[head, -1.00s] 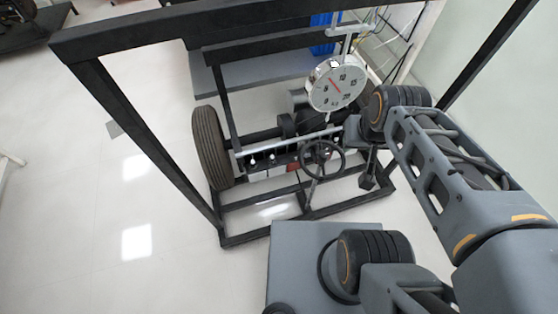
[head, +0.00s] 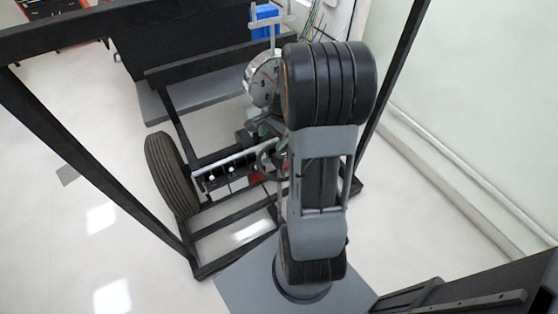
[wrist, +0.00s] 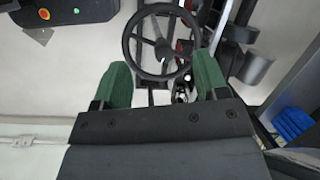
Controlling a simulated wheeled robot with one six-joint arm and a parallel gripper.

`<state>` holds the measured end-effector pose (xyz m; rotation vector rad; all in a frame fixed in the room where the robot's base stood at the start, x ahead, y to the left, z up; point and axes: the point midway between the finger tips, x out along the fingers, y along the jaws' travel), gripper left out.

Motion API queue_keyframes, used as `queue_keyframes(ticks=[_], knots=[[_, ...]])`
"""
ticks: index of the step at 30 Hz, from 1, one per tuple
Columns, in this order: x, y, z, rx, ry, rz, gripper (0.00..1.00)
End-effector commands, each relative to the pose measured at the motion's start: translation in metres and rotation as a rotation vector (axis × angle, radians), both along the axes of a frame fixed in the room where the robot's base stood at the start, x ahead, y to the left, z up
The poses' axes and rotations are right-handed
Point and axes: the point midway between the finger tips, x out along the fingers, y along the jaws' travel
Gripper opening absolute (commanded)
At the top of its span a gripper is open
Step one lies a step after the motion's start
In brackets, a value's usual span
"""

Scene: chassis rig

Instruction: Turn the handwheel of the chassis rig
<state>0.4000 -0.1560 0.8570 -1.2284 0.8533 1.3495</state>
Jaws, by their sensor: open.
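The handwheel (wrist: 163,46) is a dark ring with spokes and a central hub. In the wrist view it lies just beyond my fingertips, at the top middle. In the head view, only part of the handwheel (head: 263,170) shows, as my arm covers the rest. My gripper (wrist: 161,72) is open, with one green finger on each side of the wheel's lower part in the picture. Nothing is held between the fingers, and I see no clear contact with the rim. In the head view, my gripper (head: 273,134) is mostly hidden beside the arm, near the wheel.
A tyre (head: 170,172) is at the rig's left. Black frame bars (head: 95,155) surround the rig. A blue bin (head: 265,20) sits behind.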

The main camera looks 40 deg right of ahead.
Motion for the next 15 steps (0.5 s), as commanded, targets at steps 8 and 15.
queue_keyframes(ticks=[8,15], knots=[[0.01,-0.056,-0.066,0.141,0.09,-0.432,0.67],[0.015,-0.072,-0.094,0.197,0.123,-0.601,0.67]])
